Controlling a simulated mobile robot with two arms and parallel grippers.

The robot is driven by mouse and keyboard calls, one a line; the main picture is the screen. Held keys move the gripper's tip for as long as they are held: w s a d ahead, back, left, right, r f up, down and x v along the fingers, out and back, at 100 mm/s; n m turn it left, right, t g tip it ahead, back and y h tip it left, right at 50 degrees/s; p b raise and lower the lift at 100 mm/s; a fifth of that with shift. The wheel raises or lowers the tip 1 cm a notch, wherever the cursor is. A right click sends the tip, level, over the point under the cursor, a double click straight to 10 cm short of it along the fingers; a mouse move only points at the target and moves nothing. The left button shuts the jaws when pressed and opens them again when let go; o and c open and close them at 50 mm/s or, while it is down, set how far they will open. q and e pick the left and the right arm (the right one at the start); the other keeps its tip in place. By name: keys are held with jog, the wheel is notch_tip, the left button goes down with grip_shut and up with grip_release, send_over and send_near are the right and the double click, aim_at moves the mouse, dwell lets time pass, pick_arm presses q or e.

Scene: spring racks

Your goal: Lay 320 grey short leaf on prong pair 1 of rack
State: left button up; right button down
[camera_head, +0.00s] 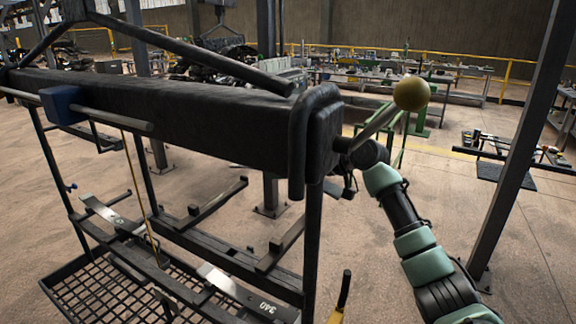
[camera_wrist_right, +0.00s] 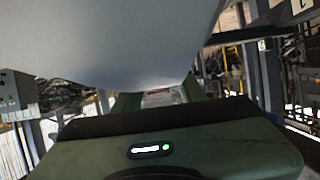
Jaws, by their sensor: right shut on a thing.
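The rack (camera_head: 200,118) fills the left of the head view, with a thick dark top beam and lower rails carrying upright-angled prongs (camera_head: 280,245). I cannot tell which prongs are pair 1. My right arm comes in from the lower right, and its hand is hidden behind the beam's end in the head view. In the right wrist view a large smooth grey piece (camera_wrist_right: 110,40), apparently the grey leaf, fills the top, very close. My right gripper (camera_wrist_right: 160,97) is shut on it, its green fingers partly hidden. No number shows on it. My left gripper is out of view.
A mesh tray (camera_head: 75,290) is below. A yellow ball knob (camera_head: 411,95) juts out beside my arm. A post (camera_head: 520,150) stands at right.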

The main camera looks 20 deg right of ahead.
jog(key=s+a+f, duration=0.2)
jog(key=s+a, duration=0.2)
jog(key=a, duration=0.1)
jog(key=shift+s+a+f, duration=0.15)
jog(key=shift+a+f, duration=0.15)
jog(key=shift+f, duration=0.05)
dwell(0.5)
jog(key=c, duration=0.7)
grip_release()
jog(key=shift+c, duration=0.2)
jog(key=shift+s, duration=0.15)
